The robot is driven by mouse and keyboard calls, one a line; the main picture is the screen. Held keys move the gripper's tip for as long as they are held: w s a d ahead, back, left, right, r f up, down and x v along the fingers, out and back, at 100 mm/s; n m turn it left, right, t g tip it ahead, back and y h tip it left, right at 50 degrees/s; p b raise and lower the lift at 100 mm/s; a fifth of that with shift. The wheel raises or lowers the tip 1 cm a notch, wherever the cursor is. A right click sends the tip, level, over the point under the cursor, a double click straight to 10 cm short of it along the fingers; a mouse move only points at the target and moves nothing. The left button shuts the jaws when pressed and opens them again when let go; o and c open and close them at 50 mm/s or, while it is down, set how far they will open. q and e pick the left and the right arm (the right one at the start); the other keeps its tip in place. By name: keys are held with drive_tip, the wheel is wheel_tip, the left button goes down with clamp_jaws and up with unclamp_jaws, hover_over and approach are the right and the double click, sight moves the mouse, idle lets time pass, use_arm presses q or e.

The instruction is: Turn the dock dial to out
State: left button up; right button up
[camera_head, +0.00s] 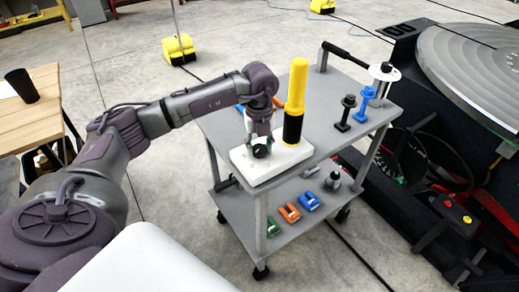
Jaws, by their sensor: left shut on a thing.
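The white dock (279,163) is a flat block on the near left corner of the grey cart's top. A tall yellow and black tool (296,100) stands upright at its right end. My left gripper (260,143) points down over the left part of the dock. It is shut on the dock dial, which is mostly hidden by the fingers. I cannot read the dial's setting or any marks. My right gripper is not in view.
The cart top (325,115) also bears a black peg (344,112), a blue peg (365,103) and a black-handled crank (345,52). Coloured clips (290,213) lie on its lower shelf. A large grey round table (470,65) is at the right, a wooden bench (28,120) at the left.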

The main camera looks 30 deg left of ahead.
use_arm(q)
drive_tip(key=m+b, duration=0.1)
drive_tip(key=m, duration=0.2)
drive_tip(key=shift+m+b, duration=0.3)
drive_tip(key=m+b, duration=0.1)
drive_tip(key=m, duration=0.3)
drive_tip(key=shift+m+b, duration=0.3)
drive_tip(key=shift+b, duration=0.1)
drive_tip(key=m+b, duration=0.1)
drive_tip(key=m, duration=0.3)
drive_tip(key=shift+m+b, duration=0.3)
drive_tip(key=m+b, duration=0.1)
drive_tip(key=m, duration=0.3)
drive_tip(key=m+b, duration=0.1)
drive_tip(key=m, duration=0.4)
drive_tip(key=shift+b, duration=0.4)
drive_tip(key=m+b, duration=0.1)
drive_tip(key=m, duration=0.3)
drive_tip(key=shift+r, duration=0.1)
drive_tip(key=m+b, duration=0.1)
drive_tip(key=m, duration=0.4)
drive_tip(key=shift+m, duration=2)
